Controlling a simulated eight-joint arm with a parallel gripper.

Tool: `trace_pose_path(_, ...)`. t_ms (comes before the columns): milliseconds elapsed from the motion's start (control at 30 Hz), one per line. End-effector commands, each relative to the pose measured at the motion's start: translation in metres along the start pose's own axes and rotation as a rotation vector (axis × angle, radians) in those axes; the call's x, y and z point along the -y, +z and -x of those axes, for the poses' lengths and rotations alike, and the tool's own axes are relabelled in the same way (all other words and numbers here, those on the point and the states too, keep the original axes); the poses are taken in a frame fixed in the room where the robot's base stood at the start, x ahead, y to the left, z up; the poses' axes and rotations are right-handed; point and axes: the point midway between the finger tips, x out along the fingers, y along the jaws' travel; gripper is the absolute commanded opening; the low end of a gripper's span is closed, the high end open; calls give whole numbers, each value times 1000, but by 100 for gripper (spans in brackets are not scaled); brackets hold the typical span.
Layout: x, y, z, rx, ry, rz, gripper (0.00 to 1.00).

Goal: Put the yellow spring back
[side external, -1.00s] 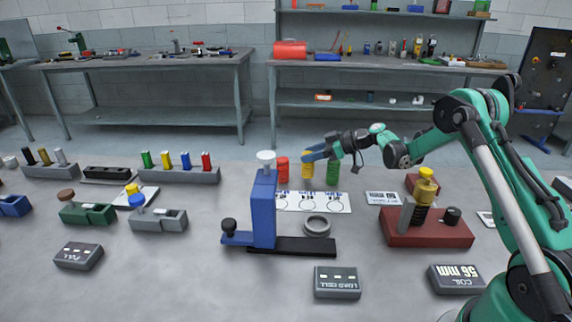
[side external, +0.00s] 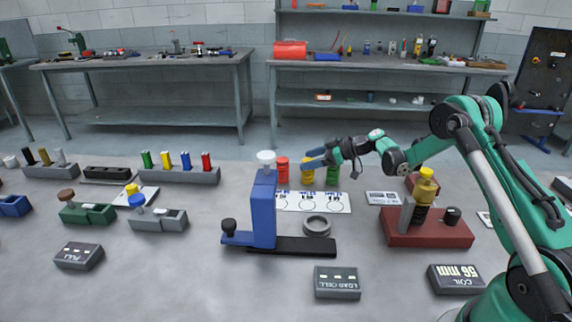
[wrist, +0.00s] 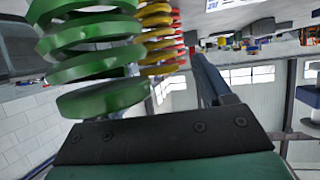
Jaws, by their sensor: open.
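The yellow spring (side external: 308,176) stands upright in a row behind the white card (side external: 312,201), between the red spring (side external: 283,171) and the green spring (side external: 333,175). My gripper (side external: 309,157) is open, its blue fingers level with the top of the yellow spring and partly covering it. In the wrist view the green spring (wrist: 100,68) is large and close, with the yellow spring (wrist: 155,32) behind it and the red spring (wrist: 163,69) beyond. One finger (wrist: 207,78) shows to their right. Whether the fingers straddle the yellow spring is unclear.
A blue upright fixture (side external: 264,210) and a grey ring (side external: 317,225) stand in front of the card. A dark red base (side external: 428,235) with a yellow-topped post is to the right. A load cell display (side external: 337,283) sits at the front.

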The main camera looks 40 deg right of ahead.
Motion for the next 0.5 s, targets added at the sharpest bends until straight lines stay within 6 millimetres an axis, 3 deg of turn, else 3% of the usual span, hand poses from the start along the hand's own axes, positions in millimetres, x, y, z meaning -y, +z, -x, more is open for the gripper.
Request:
trace_pose_path(167,-1,0,27,1,3,-3,72)
trace_pose_path(500,0,0,100,0,4,-1,72)
